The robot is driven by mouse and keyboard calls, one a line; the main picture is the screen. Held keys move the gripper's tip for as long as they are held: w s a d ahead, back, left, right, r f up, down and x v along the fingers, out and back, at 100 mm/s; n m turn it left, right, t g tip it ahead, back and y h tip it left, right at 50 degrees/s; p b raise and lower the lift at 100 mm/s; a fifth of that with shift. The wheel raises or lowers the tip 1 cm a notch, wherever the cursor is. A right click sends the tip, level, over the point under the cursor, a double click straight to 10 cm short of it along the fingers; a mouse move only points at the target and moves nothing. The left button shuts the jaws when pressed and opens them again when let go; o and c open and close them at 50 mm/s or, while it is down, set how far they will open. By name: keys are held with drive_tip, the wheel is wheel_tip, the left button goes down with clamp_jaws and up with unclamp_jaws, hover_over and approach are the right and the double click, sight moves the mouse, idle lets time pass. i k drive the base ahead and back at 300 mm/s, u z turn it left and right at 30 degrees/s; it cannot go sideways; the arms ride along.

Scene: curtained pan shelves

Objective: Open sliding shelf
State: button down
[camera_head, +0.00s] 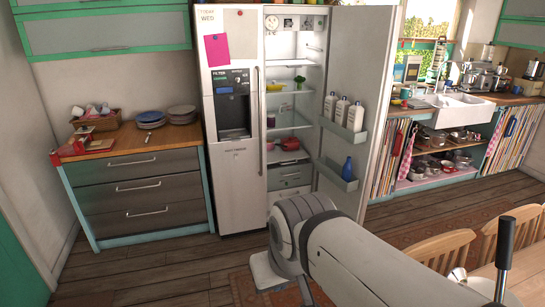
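The refrigerator (232,190) stands in the middle with its right door (360,95) swung wide open. Inside are several glass shelves (290,128) and grey drawers (290,178) at the bottom, which look pushed in. Curtained pan shelves (432,180) under the sink at the right hold several pots; their curtains are drawn aside. I cannot tell which of these is the sliding shelf. My arm reaches in from the lower right and bends down in front of the refrigerator. My gripper cannot be made out.
A grey drawer cabinet (140,188) with plates and a basket on top stands at the left, its drawers shut. A table and wooden chairs (440,248) fill the lower right. Wooden floor (160,270) is clear at the lower left.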

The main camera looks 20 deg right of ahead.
sight(277, 155)
drive_tip(key=z, duration=0.05)
drive_tip(key=i, duration=1.25)
drive_tip(key=z, duration=3)
drive_tip(key=i, duration=0.55)
drive_tip(key=u, duration=2.55)
drive_tip(key=i, duration=0.5)
drive_tip(key=z, duration=0.15)
